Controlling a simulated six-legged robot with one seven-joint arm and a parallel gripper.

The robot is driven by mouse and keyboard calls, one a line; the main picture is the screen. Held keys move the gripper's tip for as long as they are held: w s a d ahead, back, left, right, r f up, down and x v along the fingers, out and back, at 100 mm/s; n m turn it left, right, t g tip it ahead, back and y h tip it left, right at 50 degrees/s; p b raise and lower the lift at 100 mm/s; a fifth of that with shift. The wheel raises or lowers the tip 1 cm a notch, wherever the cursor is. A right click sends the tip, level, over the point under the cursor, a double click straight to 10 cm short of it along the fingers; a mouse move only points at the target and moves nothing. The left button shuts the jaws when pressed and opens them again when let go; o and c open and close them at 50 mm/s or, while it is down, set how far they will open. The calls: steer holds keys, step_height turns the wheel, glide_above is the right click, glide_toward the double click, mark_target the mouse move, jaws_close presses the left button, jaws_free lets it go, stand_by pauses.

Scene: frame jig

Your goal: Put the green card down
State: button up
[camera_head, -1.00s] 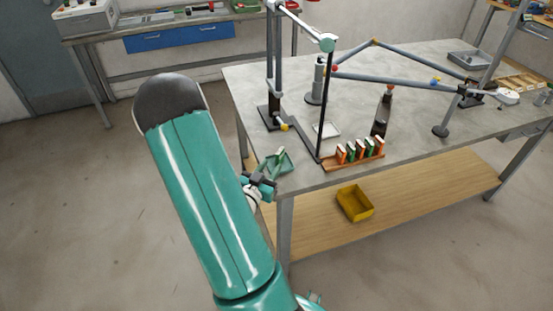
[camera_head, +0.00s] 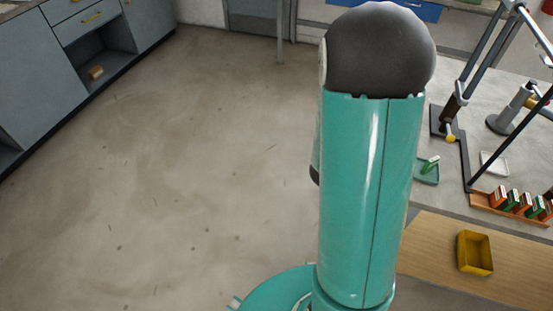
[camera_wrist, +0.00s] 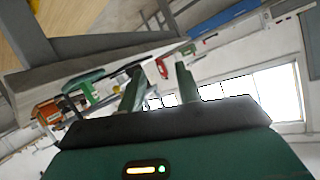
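In the head view the green card (camera_head: 431,163) is in the small green tray (camera_head: 426,178) at the bench's near left corner. It looks tilted up rather than flat, with a pale edge. In the wrist view, the tray (camera_wrist: 84,78) shows left of my fingers, the card unclear there. My gripper (camera_wrist: 160,76) has its two green fingers spread apart, with only background between them. It is clear of the card and tray. In the head view the gripper is hidden behind my arm.
A wooden rack (camera_head: 480,202) holds several orange and green cards right of the tray. A white dish (camera_head: 494,163) and a jointed metal frame (camera_head: 465,160) stand nearby. The floor at left is open.

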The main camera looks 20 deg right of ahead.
steer(key=w+a+r+n+t+y, duration=0.1)
steer(key=w+a+r+n+y, duration=0.2)
steer(key=a, duration=0.4)
steer(key=w+a+r+n+t+y, duration=0.2)
steer(key=a+r+y, duration=0.1)
steer(key=a+r, duration=0.25)
steer(key=w+a+r+n+t+y, duration=0.1)
steer(key=w+a+r+n+y, duration=0.2)
steer(key=a, duration=0.5)
steer(key=s+a+r+n+g+y, duration=0.1)
steer(key=s+a+r+n, duration=0.3)
steer(key=s, duration=0.4)
steer(key=s+a+r+n+g+y, duration=0.2)
steer(key=s+a, duration=0.4)
steer(key=s, duration=0.3)
step_height(320, 180, up, 2)
steer(key=shift+s+a+r+n+g, duration=0.2)
steer(key=shift+n+g, duration=0.3)
steer(key=shift+n, duration=0.5)
